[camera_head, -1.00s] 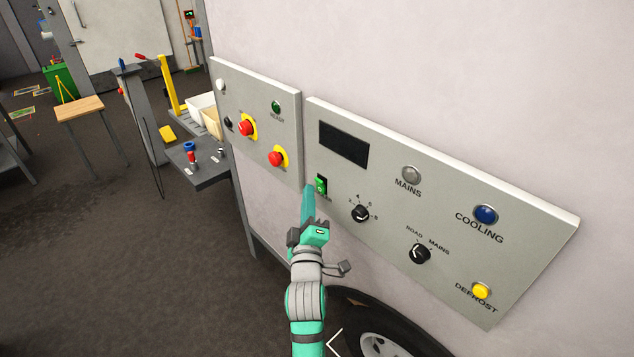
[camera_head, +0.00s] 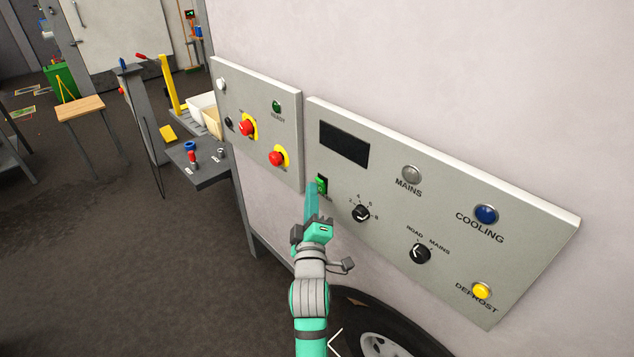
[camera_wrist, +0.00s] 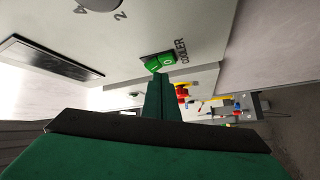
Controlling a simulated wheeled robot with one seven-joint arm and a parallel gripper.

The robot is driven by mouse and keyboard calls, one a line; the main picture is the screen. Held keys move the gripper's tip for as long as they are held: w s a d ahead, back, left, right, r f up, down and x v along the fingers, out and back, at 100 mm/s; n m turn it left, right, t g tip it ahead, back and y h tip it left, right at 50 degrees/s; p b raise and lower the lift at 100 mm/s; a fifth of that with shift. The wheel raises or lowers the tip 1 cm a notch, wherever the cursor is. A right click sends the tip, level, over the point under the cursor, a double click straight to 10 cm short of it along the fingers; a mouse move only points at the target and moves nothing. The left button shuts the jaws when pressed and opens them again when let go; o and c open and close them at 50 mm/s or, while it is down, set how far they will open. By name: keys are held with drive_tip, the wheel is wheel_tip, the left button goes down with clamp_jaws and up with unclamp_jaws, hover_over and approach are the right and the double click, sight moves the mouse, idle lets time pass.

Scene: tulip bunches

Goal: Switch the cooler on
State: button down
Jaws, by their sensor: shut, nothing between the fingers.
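The cooler switch (camera_head: 321,185) is a small green rocker in a black frame, low on the left of the larger grey panel (camera_head: 460,205). In the wrist view the green rocker (camera_wrist: 160,64) carries a "0" mark, with the word COOLER printed beside it. My gripper (camera_head: 312,192) is shut and empty, its fingers pointing up at the switch. In the wrist view the fingertips (camera_wrist: 160,78) are right at the rocker's edge and overlap it a little. I cannot tell whether they touch it. The panel's display (camera_head: 344,143) is dark.
Close to the switch is a black rotary knob (camera_head: 361,213); a road/mains knob (camera_head: 420,253) sits lower right. A smaller panel (camera_head: 290,110) on the left bears red buttons (camera_head: 247,128). A grey side shelf (camera_head: 205,172) stands left. A wheel (camera_head: 385,340) is below.

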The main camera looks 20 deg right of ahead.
drive_tip(key=shift+d, duration=0.15)
drive_tip(key=shift+w+d+r, duration=0.15)
drive_tip(key=shift+d, duration=0.05)
idle(0.5)
drive_tip(key=shift+a, duration=0.1)
drive_tip(key=shift+s+a+f, duration=0.25)
drive_tip(key=shift+a+f, duration=0.05)
drive_tip(key=shift+a, duration=0.3)
drive_tip(key=shift+s+d, duration=0.1)
drive_tip(key=shift+s+a+f, duration=0.25)
drive_tip(key=shift+a+f, duration=0.05)
drive_tip(key=shift+a, duration=0.45)
drive_tip(key=shift+s+a+f, duration=0.25)
drive_tip(key=shift+a+f, duration=0.1)
drive_tip(key=shift+a, duration=0.45)
drive_tip(key=shift+s+a+f, duration=0.25)
drive_tip(key=shift+a+f, duration=0.05)
drive_tip(key=shift+a, duration=0.45)
drive_tip(key=shift+w, duration=0.1)
